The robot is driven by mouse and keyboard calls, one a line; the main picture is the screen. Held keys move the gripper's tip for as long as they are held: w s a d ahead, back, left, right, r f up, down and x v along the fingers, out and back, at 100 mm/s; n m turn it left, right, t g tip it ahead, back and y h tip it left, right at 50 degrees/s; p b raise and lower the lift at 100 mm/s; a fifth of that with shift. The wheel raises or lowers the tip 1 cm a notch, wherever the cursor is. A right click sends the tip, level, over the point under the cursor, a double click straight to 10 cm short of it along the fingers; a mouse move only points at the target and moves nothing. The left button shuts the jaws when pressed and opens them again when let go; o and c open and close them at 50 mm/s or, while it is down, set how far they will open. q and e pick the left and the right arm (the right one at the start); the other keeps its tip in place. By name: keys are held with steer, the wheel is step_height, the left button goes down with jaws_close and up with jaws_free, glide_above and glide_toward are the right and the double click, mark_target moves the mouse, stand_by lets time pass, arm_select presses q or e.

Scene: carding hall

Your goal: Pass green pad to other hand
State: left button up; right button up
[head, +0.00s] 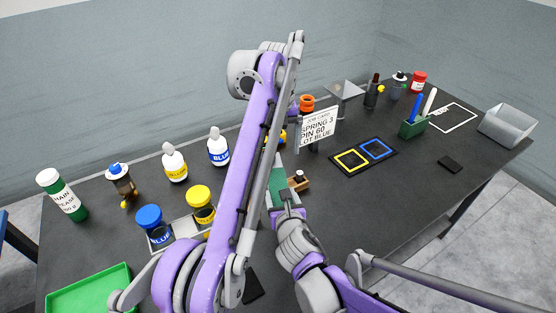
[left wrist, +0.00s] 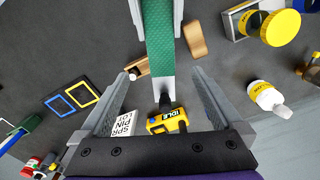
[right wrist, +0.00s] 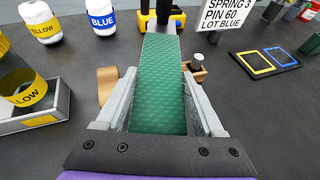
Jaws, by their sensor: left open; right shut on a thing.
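The green pad (right wrist: 160,100) is a long, flat, textured strip. My right gripper (right wrist: 159,76) is shut on it, with a finger along each side and the far end sticking out ahead. In the head view the pad (head: 278,172) shows partly, beside a purple arm link of mine. In the left wrist view the pad (left wrist: 159,35) comes down from the top edge between my right fingers. My left gripper (left wrist: 160,72) is open, its fingers spread wide on either side of the pad's pale free end; no contact shows. In the head view my arm hides much of this area.
Below the pad are a wooden block (head: 298,183) and a yellow IDLE device (left wrist: 167,122). A job card (head: 317,128) stands behind. Bottles (head: 175,164) and lidded jars (head: 200,205) are on the left. A green tray (head: 90,290) lies front left.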

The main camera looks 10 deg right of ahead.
mark_target(278, 182)
arm_select(q)
step_height(278, 182, down, 12)
steer(key=shift+r, duration=0.15)
stand_by(0.4)
steer(key=c, duration=1.5)
steer(key=shift+c, duration=0.2)
arm_select(e)
steer(key=o, duration=1.5)
steer(key=shift+o, duration=0.2)
